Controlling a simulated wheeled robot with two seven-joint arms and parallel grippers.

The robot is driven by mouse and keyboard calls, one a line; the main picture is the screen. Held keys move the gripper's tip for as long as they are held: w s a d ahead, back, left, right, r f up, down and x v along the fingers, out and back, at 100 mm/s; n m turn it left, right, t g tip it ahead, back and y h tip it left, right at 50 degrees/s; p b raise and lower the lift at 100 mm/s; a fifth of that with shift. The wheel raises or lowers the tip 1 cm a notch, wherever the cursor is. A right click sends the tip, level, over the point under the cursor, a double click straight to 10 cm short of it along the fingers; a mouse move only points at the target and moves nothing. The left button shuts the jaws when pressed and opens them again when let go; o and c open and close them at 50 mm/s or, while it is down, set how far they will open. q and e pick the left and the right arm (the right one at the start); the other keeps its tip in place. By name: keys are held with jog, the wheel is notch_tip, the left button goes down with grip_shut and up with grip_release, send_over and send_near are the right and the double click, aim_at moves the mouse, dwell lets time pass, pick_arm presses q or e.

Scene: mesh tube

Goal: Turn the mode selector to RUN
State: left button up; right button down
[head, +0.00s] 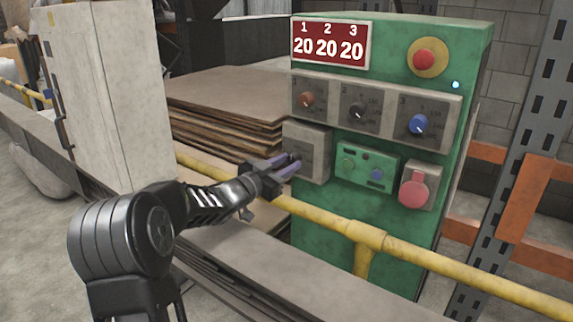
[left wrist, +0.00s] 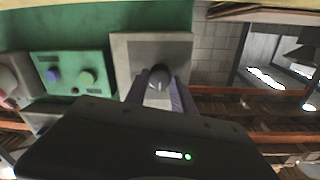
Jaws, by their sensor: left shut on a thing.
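The green control cabinet (head: 390,215) stands upright behind the yellow rail. A grey plate (head: 308,140) on its left side carries the mode selector. In the left wrist view the selector is a dark round knob (left wrist: 159,74) in front of the grey plate (left wrist: 124,62). My left gripper (head: 289,166) reaches it from the left. Its purple fingers (left wrist: 159,92) are on both sides of the knob and shut on it. In the head view the fingers hide the knob. The selector's markings, RUN included, cannot be read. My right gripper is not in view.
A yellow rail (head: 411,257) crosses before the cabinet, just below my left gripper. Three dials, red (head: 307,99), black (head: 357,110) and blue (head: 419,123), sit above. A green button panel (head: 348,174) and a red round button (head: 413,193) are to the right.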

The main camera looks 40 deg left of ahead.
pick_arm(q)
grip_shut()
jog(key=shift+m, duration=0.3)
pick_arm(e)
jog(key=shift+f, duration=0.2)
pick_arm(q)
jog(key=m+b, duration=0.2)
jog(key=m, duration=0.1)
jog(key=shift+f, duration=0.1)
jog(key=m+b, duration=0.2)
jog(key=m, duration=0.2)
jog(key=shift+m+b, duration=0.3)
jog(key=shift+b, duration=0.05)
jog(key=m+b, duration=0.2)
jog(key=m, duration=0.1)
jog(key=m+b, duration=0.2)
jog(key=m, duration=0.1)
jog(key=shift+d+m+g+y, duration=0.1)
jog(key=shift+m+g+y, duration=0.2)
jog(key=shift+m, duration=0.1)
jog(key=shift+m+b, duration=0.8)
jog(key=shift+m, duration=0.3)
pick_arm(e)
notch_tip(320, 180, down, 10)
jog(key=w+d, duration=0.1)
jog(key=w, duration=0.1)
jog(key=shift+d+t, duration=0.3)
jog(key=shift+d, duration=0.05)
